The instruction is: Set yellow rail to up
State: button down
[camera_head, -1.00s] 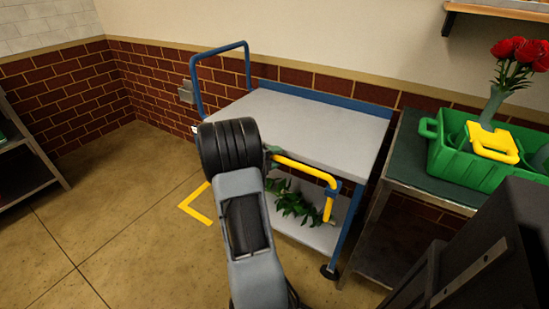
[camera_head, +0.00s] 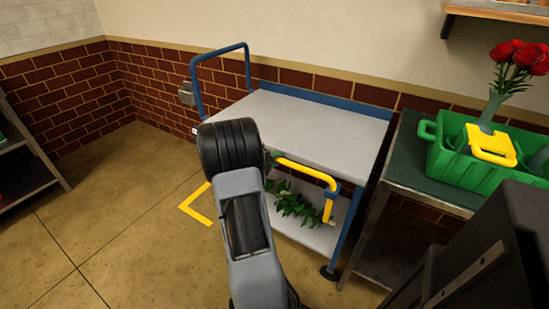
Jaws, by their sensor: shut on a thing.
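The yellow rail (camera_head: 310,172) is a bent tube on the near side of a blue-framed cart (camera_head: 325,127). Its long bar lies below the edge of the cart's top shelf, and its right end bends downward beside the right front post. My gripper (camera_head: 268,160) is at the left end of the rail and shut on it. My dark, rounded wrist hides most of the gripper and the rail's left end.
Green leafy stems (camera_head: 293,203) lie on the cart's lower shelf. A green crate (camera_head: 460,165) with a yellow handle and a vase of red roses (camera_head: 515,60) stands on a side table at the right. Floor at the left is clear, with a yellow corner mark (camera_head: 190,208).

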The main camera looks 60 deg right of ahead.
notch_tip(320, 180, up, 13)
jog(key=p, duration=1.4)
jog(key=shift+r, duration=0.2)
jog(key=shift+w+d, duration=0.1)
jog(key=c, duration=1.3)
grip_release()
jog(key=shift+r, duration=0.1)
jog(key=o, duration=0.3)
jog(key=shift+f, duration=0.2)
jog(key=p+v, duration=0.1)
jog(key=v, duration=1.3)
